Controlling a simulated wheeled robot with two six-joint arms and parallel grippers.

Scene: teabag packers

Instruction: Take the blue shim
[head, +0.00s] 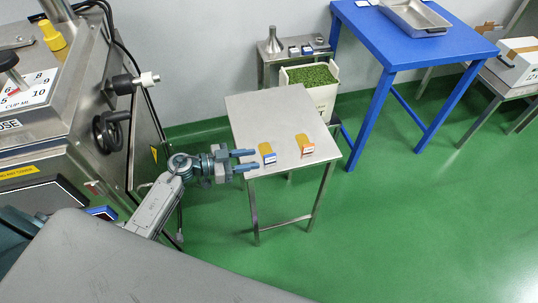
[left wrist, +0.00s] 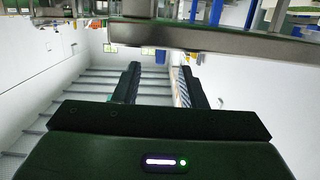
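The blue shim (head: 270,158), a small yellow piece with a blue-and-white end, lies on the small steel table (head: 262,108) near its front left edge. A similar yellow piece with an orange-and-white end (head: 305,145) lies to its right. My left gripper (head: 256,159) is open at the table's left front edge, its fingertips pointing right, just left of the blue shim. In the left wrist view the two fingers (left wrist: 160,75) stand apart with nothing held between them. The shim cannot be made out in that view. My right gripper is not in view.
The steel machine (head: 75,135) with a black handwheel stands to the left. Behind the small table are a bin of green material (head: 311,76) and a low stand. A blue table (head: 425,45) is at the back right. The green floor right of the small table is clear.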

